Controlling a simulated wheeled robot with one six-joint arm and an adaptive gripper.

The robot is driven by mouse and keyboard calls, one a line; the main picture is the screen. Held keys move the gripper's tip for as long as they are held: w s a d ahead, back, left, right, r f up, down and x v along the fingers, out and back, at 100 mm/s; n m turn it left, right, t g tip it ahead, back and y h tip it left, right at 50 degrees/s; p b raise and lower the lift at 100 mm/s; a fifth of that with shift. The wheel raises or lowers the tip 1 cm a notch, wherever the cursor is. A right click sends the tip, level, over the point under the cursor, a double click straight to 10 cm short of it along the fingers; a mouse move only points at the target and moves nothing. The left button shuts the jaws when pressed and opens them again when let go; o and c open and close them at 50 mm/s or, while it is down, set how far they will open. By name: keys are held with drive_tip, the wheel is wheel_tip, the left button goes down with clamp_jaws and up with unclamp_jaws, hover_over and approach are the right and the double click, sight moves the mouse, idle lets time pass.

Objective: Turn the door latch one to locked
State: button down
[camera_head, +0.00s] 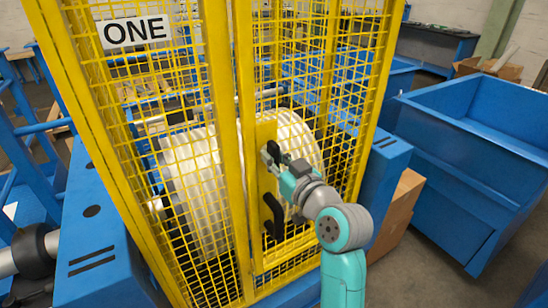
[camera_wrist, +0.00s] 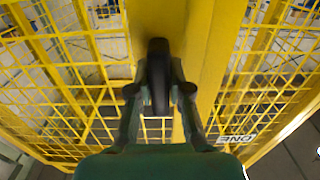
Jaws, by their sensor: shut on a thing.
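The black latch (camera_head: 273,148) sits on the upper part of the yellow door plate, partly hidden by my gripper. My gripper (camera_head: 271,156) reaches it from the right. In the wrist view, the black latch (camera_wrist: 158,70) stands upright in the picture, between the two fingers of my gripper (camera_wrist: 158,91). The fingers are shut on it from both sides. A black curved door handle (camera_head: 273,215) is lower on the same plate, apart from my gripper.
Yellow mesh and posts surround the door, with a large pale drum (camera_head: 195,170) behind. A blue machine frame (camera_head: 95,235) is at the left.

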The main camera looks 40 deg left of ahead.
drive_tip(key=c, duration=1.1)
unclamp_jaws()
drive_tip(key=shift+d, duration=0.1)
drive_tip(key=v, duration=1.2)
drive_tip(key=shift+f, duration=0.1)
